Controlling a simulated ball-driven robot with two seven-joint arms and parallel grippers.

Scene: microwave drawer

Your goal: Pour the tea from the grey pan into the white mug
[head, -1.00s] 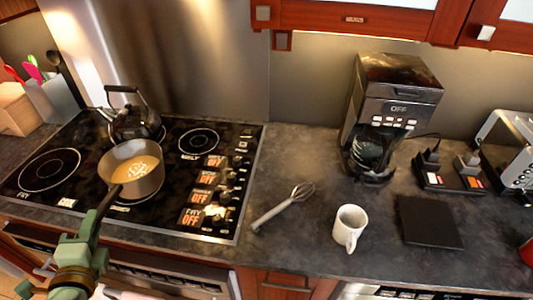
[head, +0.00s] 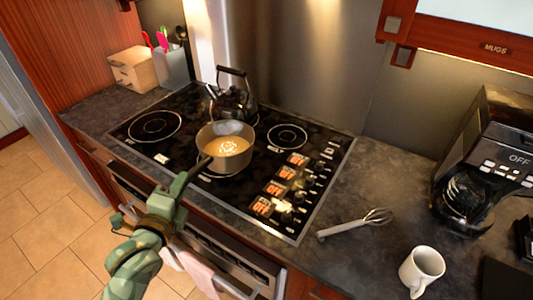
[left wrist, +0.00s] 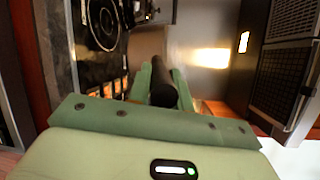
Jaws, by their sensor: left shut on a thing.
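The grey pan (head: 224,151) sits on the stove at the front burner, with brown tea (head: 229,146) inside it. Its dark handle points toward the front left. My left gripper (head: 197,168) is shut on the pan's handle. In the left wrist view the dark handle (left wrist: 163,85) lies between the green fingers of the left gripper (left wrist: 158,80). The white mug (head: 421,270) stands upright on the counter at the lower right, well apart from the pan. My right gripper is not in view.
A black kettle (head: 232,97) stands behind the pan on the stove (head: 325,185). A whisk (head: 355,224) lies on the counter between stove and mug. A coffee maker (head: 490,165) stands behind the mug. Towels (head: 195,268) hang at the oven front.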

